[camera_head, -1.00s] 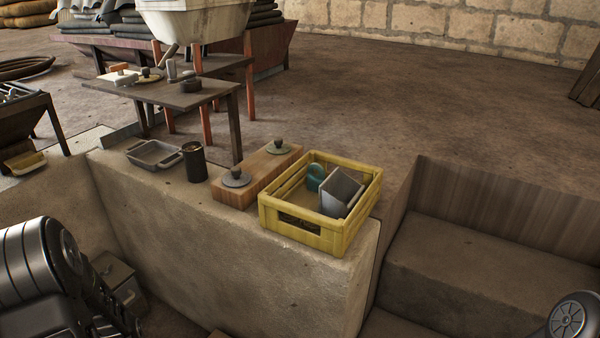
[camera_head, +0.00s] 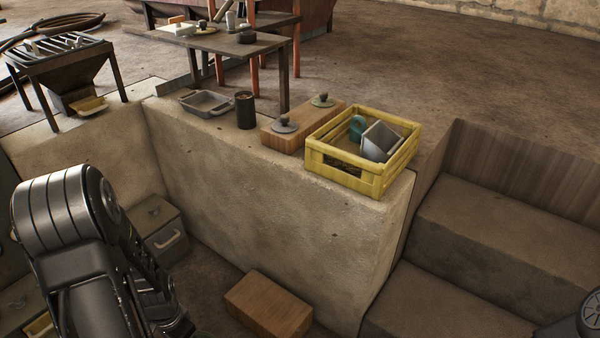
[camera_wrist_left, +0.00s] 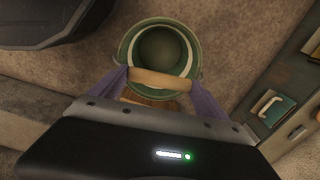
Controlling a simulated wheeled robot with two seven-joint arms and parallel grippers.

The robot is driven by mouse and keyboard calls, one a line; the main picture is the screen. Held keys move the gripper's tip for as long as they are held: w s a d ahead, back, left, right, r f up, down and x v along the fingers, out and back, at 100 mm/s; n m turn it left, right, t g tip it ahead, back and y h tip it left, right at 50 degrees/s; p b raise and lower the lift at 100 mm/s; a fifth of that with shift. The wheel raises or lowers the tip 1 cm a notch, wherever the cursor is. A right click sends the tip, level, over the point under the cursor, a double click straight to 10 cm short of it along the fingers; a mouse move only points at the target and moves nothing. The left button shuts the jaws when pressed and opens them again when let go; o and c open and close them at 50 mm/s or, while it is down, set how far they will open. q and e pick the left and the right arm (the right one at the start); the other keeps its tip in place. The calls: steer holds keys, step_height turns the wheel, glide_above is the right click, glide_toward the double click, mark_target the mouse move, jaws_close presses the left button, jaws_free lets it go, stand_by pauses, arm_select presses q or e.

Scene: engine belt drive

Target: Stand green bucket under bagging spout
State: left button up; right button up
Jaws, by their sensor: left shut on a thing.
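The green bucket (camera_wrist_left: 133,50) hangs in the left wrist view, seen from above with its mouth open and its inside empty. My left gripper (camera_wrist_left: 155,82) is shut on the bucket's wooden grip (camera_wrist_left: 160,79), above the floor. The head view shows my left arm at the lower left, but hides its gripper and the bucket. A slatted hopper (camera_head: 95,59) on legs stands at the upper left, with a low outlet and a yellow tray (camera_head: 91,106). I cannot tell whether this is the bagging spout. My right gripper is not in view.
A yellow crate (camera_head: 343,180) stands on the stone ledge (camera_head: 270,205), beside lidded weights, a dark cup (camera_head: 245,112) and a metal pan (camera_head: 207,104). A wooden block (camera_head: 268,303) lies on the pit floor. Drawers (camera_head: 160,228) stand left; steps (camera_head: 470,210) rise right.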

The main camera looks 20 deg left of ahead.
arm_select(q)
steer(key=shift+s+a+r+n, duration=0.1)
steer(key=shift+r+n, duration=0.25)
steer(key=shift+n, duration=0.35)
steer(key=shift+w+a+r+n, duration=0.25)
steer(key=shift+a+r+n, duration=0.1)
steer(key=shift+r+n, duration=0.25)
steer(key=w+d+r+n, duration=0.2)
steer(key=w+d+r, duration=0.1)
steer(key=w+r, duration=0.45)
steer(key=w+d+r+n, duration=0.1)
steer(key=w+d+r, duration=0.2)
steer(key=w+r, duration=0.5)
steer(key=w+d+r+m, duration=0.2)
steer(key=w+d+r, duration=0.35)
steer(key=d, duration=0.35)
steer(key=w+d+r+m, duration=0.2)
steer(key=w+d+r, duration=0.35)
steer(key=d, duration=0.25)
step_height(320, 180, up, 13)
steer(key=s+p, duration=0.3)
steer(key=p, duration=1.8)
steer(key=shift+p, duration=0.35)
steer(key=shift+w+f, duration=0.1)
steer(key=shift+f, duration=0.05)
